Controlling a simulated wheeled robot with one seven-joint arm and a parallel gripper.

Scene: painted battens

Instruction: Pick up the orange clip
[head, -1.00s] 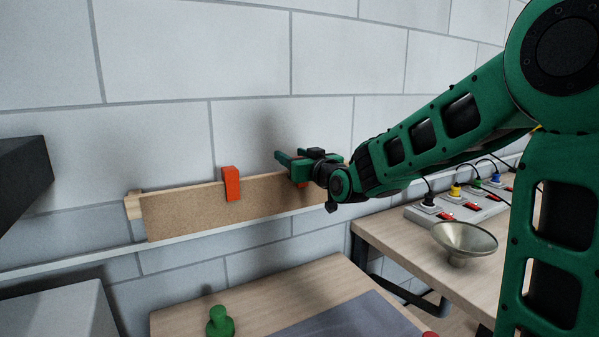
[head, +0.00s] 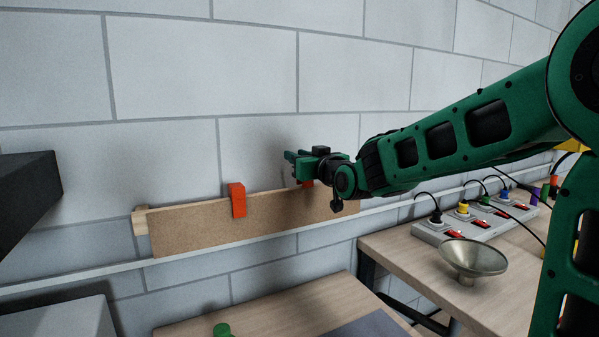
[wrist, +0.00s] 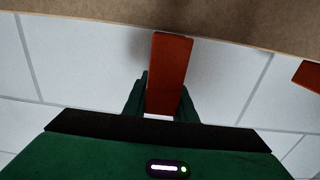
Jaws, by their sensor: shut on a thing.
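An orange clip (wrist: 168,75) is held between the two green fingers of my gripper (wrist: 162,98) in the wrist view. In the head view my gripper (head: 295,164) is above the top edge of a brown board (head: 190,232), and a small part of the held clip (head: 307,184) shows below the fingers, at about the board's top edge. The rest of it is hidden, and I cannot tell whether it is fully clear of the board. A second orange clip (head: 237,200) sits over the board's top edge further left; an orange piece (wrist: 308,75) shows at the wrist view's right edge.
A wooden table (head: 290,300) with a green object (head: 222,329) is below. At right, another table bears a metal funnel-like bowl (head: 472,256) and a power strip (head: 440,235). A dark box (head: 30,190) juts in at left.

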